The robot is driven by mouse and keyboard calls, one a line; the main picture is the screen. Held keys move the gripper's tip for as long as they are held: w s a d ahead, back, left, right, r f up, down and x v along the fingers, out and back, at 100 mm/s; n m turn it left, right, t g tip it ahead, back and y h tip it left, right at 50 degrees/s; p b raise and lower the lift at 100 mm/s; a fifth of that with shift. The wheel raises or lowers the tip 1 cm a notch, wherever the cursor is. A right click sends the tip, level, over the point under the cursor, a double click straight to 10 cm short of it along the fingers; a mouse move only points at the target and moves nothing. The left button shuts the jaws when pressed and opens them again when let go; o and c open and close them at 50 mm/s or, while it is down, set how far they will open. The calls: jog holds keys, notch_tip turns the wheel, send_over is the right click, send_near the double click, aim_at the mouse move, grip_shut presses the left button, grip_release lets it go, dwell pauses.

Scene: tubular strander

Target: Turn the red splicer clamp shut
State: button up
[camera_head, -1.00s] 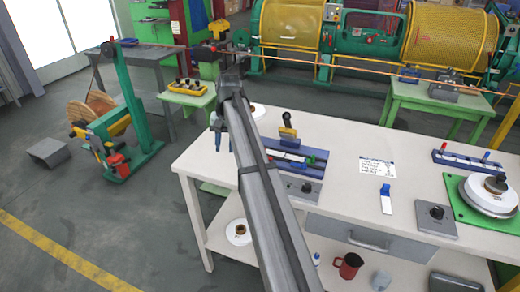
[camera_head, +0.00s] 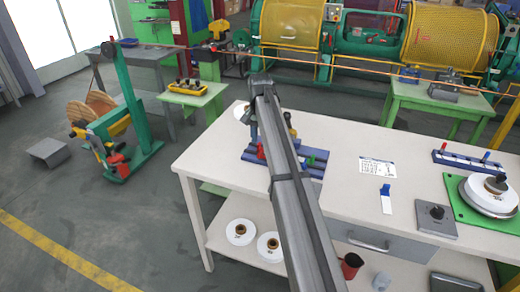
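The splicer is a blue base (camera_head: 316,170) on the white workbench, partly hidden behind my arm. A small red part (camera_head: 261,152), which looks like the red clamp's lever, shows just left of my arm at the splicer's left end. A green lever (camera_head: 309,162) shows at its right. My arm crosses the splicer from the lower right. My gripper (camera_head: 250,130) hangs at the arm's far end, above and slightly left of the red part. Its fingers are small and partly covered, so I cannot tell whether they are open or touch anything.
A white card (camera_head: 377,168), a blue-and-white tool (camera_head: 386,199) and a grey plate with a black knob (camera_head: 436,219) lie to the right. A green plate (camera_head: 455,205) carries white reels. The bench's left front is clear.

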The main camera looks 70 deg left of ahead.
aim_at(260, 151)
jog(key=shift+f, duration=2.7)
jog(key=shift+c, duration=0.3)
grip_shut()
